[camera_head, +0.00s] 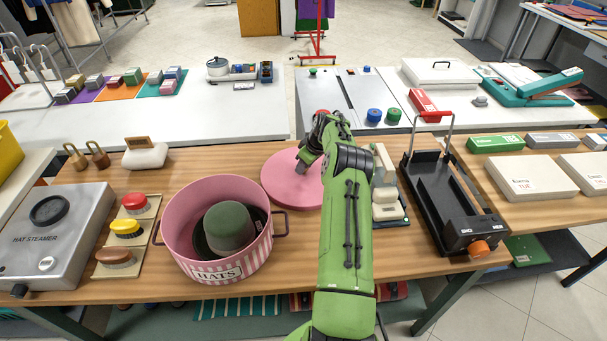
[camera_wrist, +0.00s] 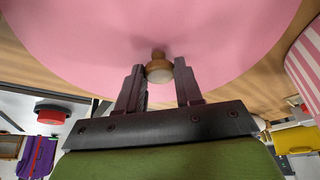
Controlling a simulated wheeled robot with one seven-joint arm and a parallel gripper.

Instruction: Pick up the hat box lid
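The hat box lid (camera_head: 289,184) is a flat pink disc. It lies on the wooden table just right of the pink hat box (camera_head: 176,224), and my arm hides its right part. In the wrist view the lid (camera_wrist: 95,35) fills the upper middle, with a round wooden knob (camera_wrist: 159,71) on it. In the head view my gripper (camera_head: 308,155) is over the lid, and my arm hides the knob.
The striped "HATS" box holds a grey-green hat (camera_head: 228,226). Right of my arm are a pale block device (camera_head: 386,195) and a black machine (camera_head: 446,200). Bare table shows left of the lid.

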